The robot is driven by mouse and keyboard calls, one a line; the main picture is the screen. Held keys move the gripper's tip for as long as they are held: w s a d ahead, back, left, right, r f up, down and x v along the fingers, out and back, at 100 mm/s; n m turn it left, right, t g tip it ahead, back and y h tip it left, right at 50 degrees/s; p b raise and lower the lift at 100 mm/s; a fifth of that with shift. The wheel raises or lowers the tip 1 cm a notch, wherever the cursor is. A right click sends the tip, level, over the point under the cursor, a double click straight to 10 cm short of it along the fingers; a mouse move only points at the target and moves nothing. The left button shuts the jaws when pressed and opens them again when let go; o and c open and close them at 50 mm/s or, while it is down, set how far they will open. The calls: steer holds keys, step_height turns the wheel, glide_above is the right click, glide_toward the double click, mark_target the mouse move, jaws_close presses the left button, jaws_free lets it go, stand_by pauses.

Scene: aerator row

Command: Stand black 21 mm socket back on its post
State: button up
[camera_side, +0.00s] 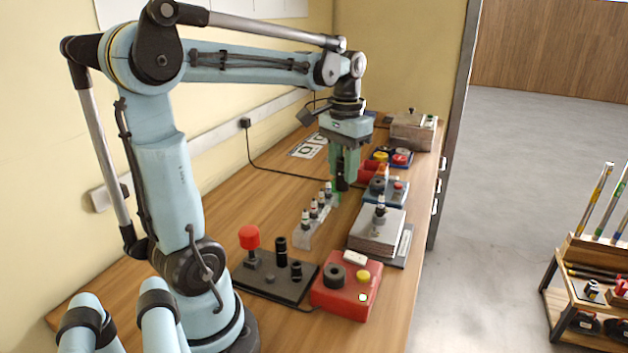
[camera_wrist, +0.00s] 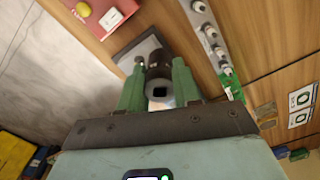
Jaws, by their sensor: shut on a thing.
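The black socket (camera_wrist: 158,80) is between the two green fingers of my gripper (camera_wrist: 158,90) in the wrist view, its square hole facing the camera. In the side view my gripper (camera_side: 344,182) points down and holds the socket (camera_side: 342,181) above the bench, beyond the far end of the grey rail. No size mark is readable on it. A dark board (camera_side: 262,280) nearer my base carries two upright black cylinders (camera_side: 281,246) and a red-topped knob (camera_side: 249,238). I cannot make out a bare post on it.
A grey rail (camera_side: 303,236) with several small white-and-black pieces stands mid-bench. Right of it are a grey stack (camera_side: 375,236) with a small bottle, and a red box (camera_side: 340,301) in front. A wall backs the left side.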

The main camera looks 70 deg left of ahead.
steer(key=shift+s+d+f+n, duration=0.35)
steer(key=shift+s+d+f, duration=0.45)
steer(key=shift+s+f, duration=1.7)
steer(key=shift+s+d+f+n, duration=0.4)
steer(key=shift+s+d+f, duration=0.85)
steer(key=shift+s, duration=2.2)
steer(key=shift+s+d+f+n, duration=0.4)
steer(key=shift+s+f, duration=2.05)
steer(key=shift+s, duration=0.5)
steer(key=shift+f, duration=0.6)
steer(key=shift+f, duration=0.65)
steer(key=o, duration=1.1)
steer(key=shift+r, duration=3.55)
